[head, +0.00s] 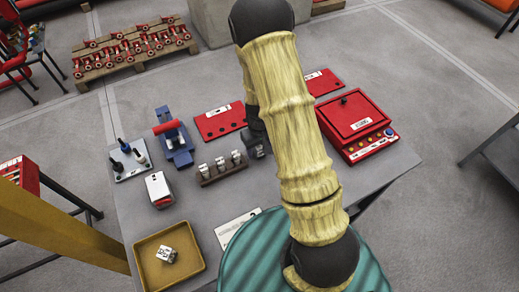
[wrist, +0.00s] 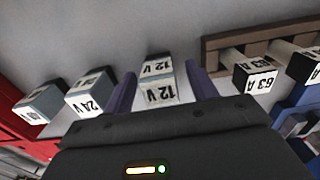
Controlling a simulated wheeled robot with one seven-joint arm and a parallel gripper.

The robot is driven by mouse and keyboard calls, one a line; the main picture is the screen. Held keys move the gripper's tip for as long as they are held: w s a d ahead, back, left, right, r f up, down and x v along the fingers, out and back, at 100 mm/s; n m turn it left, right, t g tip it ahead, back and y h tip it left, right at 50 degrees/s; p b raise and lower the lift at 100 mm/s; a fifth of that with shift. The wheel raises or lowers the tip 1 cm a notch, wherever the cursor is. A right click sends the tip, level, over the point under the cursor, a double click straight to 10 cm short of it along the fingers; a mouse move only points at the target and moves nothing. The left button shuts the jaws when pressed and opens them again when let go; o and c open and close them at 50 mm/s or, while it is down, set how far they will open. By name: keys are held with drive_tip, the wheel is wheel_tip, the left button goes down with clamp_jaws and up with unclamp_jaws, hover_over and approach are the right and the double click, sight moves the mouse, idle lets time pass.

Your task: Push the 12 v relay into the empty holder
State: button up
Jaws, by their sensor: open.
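The 12 V relay (wrist: 158,82) is a small pale block with a "12 V" label on its top and near faces in the wrist view. It stands between the two purple fingers of my gripper (wrist: 161,88), which is open, with one finger on each side. I cannot tell whether the fingers touch it. In the head view my arm covers the relay, and only a dark part of my gripper (head: 256,143) shows beside the arm. I cannot make out the empty holder in either view.
A 24 V block (wrist: 88,93) and another block (wrist: 40,103) stand left of the relay. A wooden rack (wrist: 222,42) with 63 A fuses is to its right. The head view shows a red box (head: 352,125), a blue vice (head: 178,145) and a yellow tray (head: 150,280) holding a cube.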

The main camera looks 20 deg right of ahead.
drive_tip(key=c, duration=1.1)
wheel_tip(320, 180, up, 10)
idle(0.4)
